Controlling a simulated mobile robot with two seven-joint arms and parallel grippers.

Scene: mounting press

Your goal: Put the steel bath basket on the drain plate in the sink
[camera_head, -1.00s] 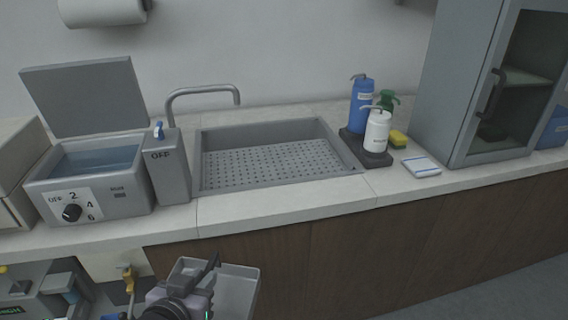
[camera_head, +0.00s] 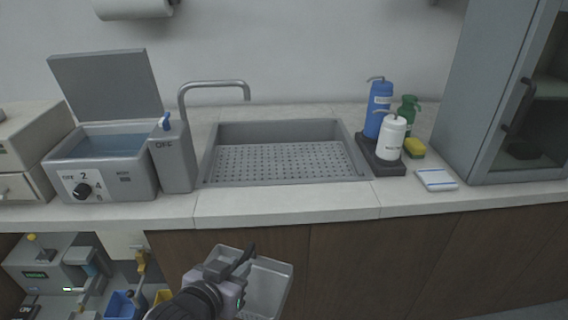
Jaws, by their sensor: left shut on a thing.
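The steel bath basket (camera_head: 268,286) is a grey open box low in the view, in front of the counter's cabinet doors. My left gripper (camera_head: 240,262) is shut on the basket at its left side; the arm hides part of it. The sink (camera_head: 275,130) is set in the counter behind and above the basket. Its perforated drain plate (camera_head: 285,162) is bare. My right gripper is not in view.
A water bath (camera_head: 105,165) with its lid raised and a grey dispenser box (camera_head: 172,157) stand left of the sink. A faucet (camera_head: 215,84) arches over its left back.

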